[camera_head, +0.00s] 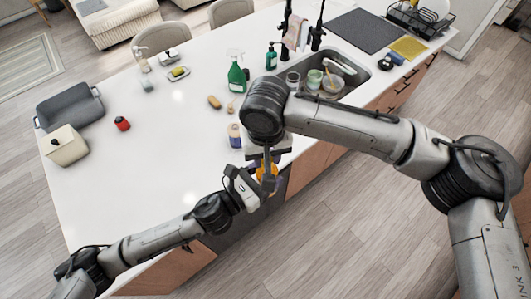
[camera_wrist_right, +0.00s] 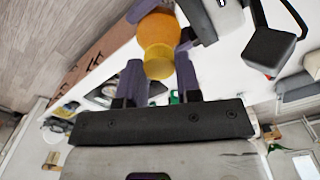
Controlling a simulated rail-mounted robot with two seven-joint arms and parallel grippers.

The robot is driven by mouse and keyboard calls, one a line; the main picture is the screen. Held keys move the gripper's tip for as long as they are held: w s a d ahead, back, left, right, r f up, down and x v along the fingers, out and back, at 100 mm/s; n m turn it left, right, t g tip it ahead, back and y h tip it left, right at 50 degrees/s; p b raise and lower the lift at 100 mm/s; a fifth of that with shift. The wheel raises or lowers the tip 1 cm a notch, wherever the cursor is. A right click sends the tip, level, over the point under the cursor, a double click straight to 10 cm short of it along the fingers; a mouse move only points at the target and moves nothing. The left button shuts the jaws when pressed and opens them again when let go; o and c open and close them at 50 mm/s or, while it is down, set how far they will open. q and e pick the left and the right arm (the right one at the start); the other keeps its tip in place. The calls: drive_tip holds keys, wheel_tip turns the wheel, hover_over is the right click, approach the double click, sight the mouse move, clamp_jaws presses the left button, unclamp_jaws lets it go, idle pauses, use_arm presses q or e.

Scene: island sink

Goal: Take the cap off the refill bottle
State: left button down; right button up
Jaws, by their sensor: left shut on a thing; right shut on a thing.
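The orange refill bottle (camera_head: 267,170) is held off the counter, near its front edge, and is partly covered by my grippers. In the right wrist view the orange bottle (camera_wrist_right: 158,30) has a yellow cap (camera_wrist_right: 160,66) at its end towards my right gripper. No gap shows between cap and bottle. My left gripper (camera_head: 262,184) is shut on the bottle's body; its fingers also show in the right wrist view (camera_wrist_right: 178,20). My right gripper (camera_wrist_right: 160,62) is shut on the cap, a finger on each side. In the head view its fingers are mostly hidden by the arms.
A purple-labelled jar (camera_head: 234,136) stands on the counter close to my right wrist. The counter's middle-left is clear.

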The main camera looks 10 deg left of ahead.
drive_tip(key=n, duration=0.6)
drive_tip(key=shift+s+a+r, duration=0.1)
drive_tip(key=shift+s+a, duration=0.05)
drive_tip(key=shift+a, duration=0.1)
drive_tip(key=n, duration=0.4)
drive_tip(key=shift+d, duration=0.1)
drive_tip(key=n, duration=0.4)
drive_tip(key=shift+d, duration=0.1)
drive_tip(key=n, duration=0.5)
drive_tip(key=shift+w+d+n, duration=0.1)
drive_tip(key=shift+w+n, duration=0.15)
drive_tip(key=shift+n, duration=0.15)
drive_tip(key=n, duration=0.4)
drive_tip(key=shift+w, duration=0.15)
drive_tip(key=n, duration=0.3)
drive_tip(key=shift+w+d+n, duration=0.1)
drive_tip(key=shift+w+n, duration=0.05)
drive_tip(key=shift+n, duration=0.15)
drive_tip(key=n, duration=0.5)
drive_tip(key=shift+w+r+n, duration=0.1)
drive_tip(key=shift+w+n, duration=0.05)
drive_tip(key=shift+n, duration=0.25)
drive_tip(key=n, duration=1.2)
drive_tip(key=shift+n, duration=0.4)
